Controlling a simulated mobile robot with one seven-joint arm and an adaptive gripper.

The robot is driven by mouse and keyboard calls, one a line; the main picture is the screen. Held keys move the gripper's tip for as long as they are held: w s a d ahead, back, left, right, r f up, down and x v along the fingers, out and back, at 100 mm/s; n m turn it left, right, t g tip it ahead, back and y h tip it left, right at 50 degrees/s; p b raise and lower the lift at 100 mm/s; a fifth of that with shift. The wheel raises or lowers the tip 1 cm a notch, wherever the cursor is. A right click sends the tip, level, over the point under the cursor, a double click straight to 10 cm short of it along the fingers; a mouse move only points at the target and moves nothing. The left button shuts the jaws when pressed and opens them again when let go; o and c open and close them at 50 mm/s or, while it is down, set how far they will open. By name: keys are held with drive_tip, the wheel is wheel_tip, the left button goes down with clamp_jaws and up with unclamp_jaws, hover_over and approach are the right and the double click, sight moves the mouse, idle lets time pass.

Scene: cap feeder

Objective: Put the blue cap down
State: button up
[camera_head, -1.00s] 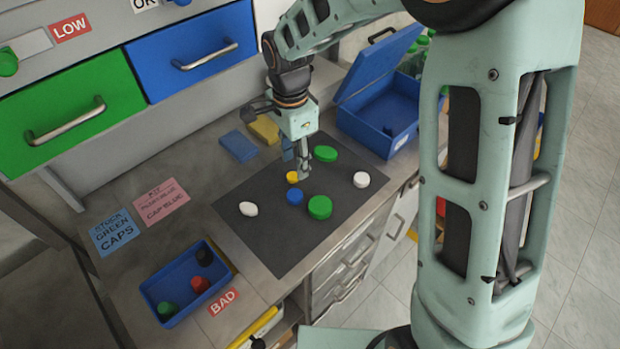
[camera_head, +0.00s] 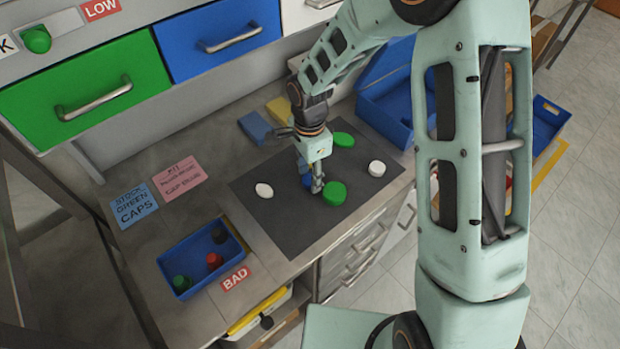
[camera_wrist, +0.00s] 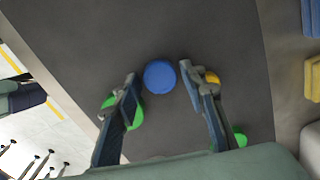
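The blue cap (camera_head: 306,182) lies on the dark mat (camera_head: 285,228), partly hidden by my gripper in the head view. In the wrist view the blue cap (camera_wrist: 159,76) shows whole, in the gap between and slightly beyond the fingertips. My gripper (camera_head: 317,187) points down, low over the mat beside the cap. In the wrist view its fingers (camera_wrist: 157,78) are apart, with a strip of mat visible on either side of the cap.
A green cap (camera_head: 335,193) lies close right of my gripper; another (camera_head: 343,139) lies farther back. White caps (camera_head: 264,190) (camera_head: 377,168) lie left and right. A blue bin (camera_head: 165,262) stands front left.

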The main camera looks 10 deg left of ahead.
drive_tip(key=shift+f, duration=0.2)
drive_tip(key=c, duration=0.5)
drive_tip(key=shift+r, duration=0.2)
